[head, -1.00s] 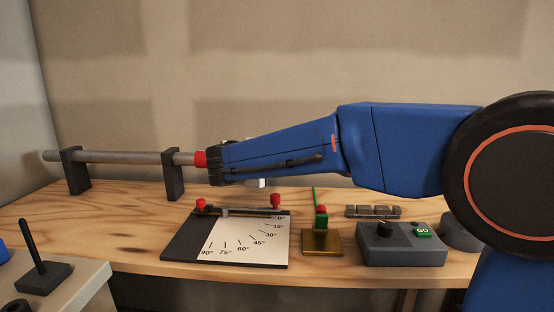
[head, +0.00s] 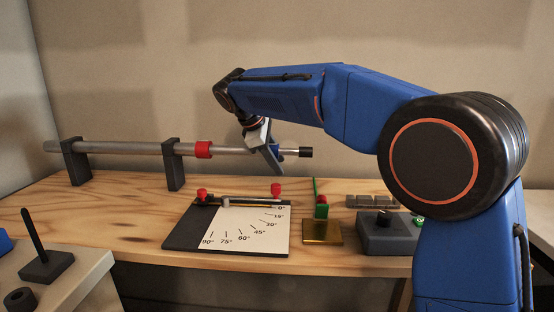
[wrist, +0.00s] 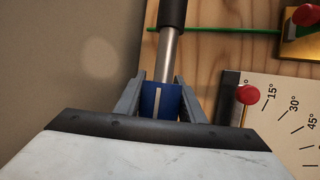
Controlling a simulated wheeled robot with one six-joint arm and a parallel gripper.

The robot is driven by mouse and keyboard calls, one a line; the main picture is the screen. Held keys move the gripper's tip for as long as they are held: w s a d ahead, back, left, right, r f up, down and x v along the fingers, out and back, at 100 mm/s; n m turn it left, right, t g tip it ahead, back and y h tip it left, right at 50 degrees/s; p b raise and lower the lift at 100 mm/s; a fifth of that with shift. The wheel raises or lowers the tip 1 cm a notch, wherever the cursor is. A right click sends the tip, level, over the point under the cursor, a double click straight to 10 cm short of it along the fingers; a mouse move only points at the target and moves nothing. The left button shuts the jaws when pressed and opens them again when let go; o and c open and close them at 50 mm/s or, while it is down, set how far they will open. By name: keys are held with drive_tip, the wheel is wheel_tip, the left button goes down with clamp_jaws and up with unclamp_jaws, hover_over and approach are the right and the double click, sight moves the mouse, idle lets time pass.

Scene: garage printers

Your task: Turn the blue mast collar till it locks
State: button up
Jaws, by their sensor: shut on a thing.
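The mast is a long grey tube (head: 125,147) lying level across two dark stands, with a black end (head: 305,152) at the right. The blue collar (wrist: 160,100) sits around the tube and carries a pale lengthwise line, facing the wrist camera. In the head view only a bit of the blue collar (head: 275,148) shows beside my fingers. My gripper (wrist: 160,80) is shut on the blue collar, one grey finger on each side. In the head view my gripper (head: 273,157) reaches down to the mast from above. Whether the collar is locked cannot be told.
A red ring (head: 203,149) is on the tube beside the right stand (head: 174,164). Below the mast lie an angle board (head: 184,232) with red knobs, a brass block (head: 322,232) with a green rod, and a grey control box (head: 388,235). Bare wood (head: 120,205) is free at left.

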drive_tip(key=shift+s+f+g, duration=0.15)
drive_tip(key=shift+s+g, duration=0.1)
drive_tip(key=shift+g, duration=0.65)
drive_tip(key=o, duration=1)
drive_tip(key=shift+o, duration=0.2)
